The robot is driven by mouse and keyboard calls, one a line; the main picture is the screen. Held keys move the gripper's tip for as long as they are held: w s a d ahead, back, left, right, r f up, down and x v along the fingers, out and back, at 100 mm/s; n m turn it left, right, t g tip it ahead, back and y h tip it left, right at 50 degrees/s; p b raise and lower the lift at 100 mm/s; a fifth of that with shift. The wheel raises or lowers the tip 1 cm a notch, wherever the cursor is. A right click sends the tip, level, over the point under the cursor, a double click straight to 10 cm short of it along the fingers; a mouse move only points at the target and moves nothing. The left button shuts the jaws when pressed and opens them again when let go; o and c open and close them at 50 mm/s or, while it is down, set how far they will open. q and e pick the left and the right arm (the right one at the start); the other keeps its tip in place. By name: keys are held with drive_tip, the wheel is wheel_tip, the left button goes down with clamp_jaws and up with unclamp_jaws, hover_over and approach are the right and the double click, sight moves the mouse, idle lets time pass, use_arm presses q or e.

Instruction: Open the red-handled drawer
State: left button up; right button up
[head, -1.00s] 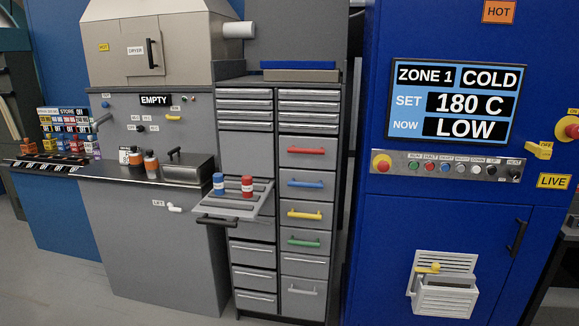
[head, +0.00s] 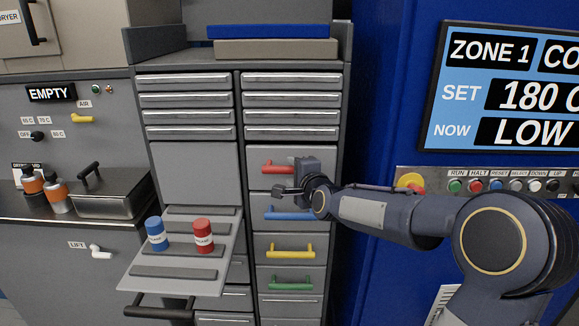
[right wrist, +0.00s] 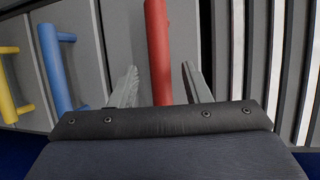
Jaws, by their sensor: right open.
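The red handle (head: 272,167) is a bar on the front of a grey drawer (head: 262,153), which sits flush in the right column of the cabinet. My right gripper (head: 292,178) is at this drawer front and hides the right part of the handle in the head view. In the right wrist view the red handle (right wrist: 158,40) runs between the two open fingers of my right gripper (right wrist: 160,68), with a gap on each side. How deep the bar sits between them I cannot tell. My left gripper is not in view.
Blue (head: 287,214), yellow (head: 290,252) and green (head: 290,284) handles are below. A pulled-out tray (head: 140,284) on the left holds a blue drum (head: 156,234) and a red drum (head: 203,236). The blue machine with its screen (head: 505,90) stands at right.

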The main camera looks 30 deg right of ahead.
drive_tip(key=shift+x, duration=1.3)
clamp_jaws()
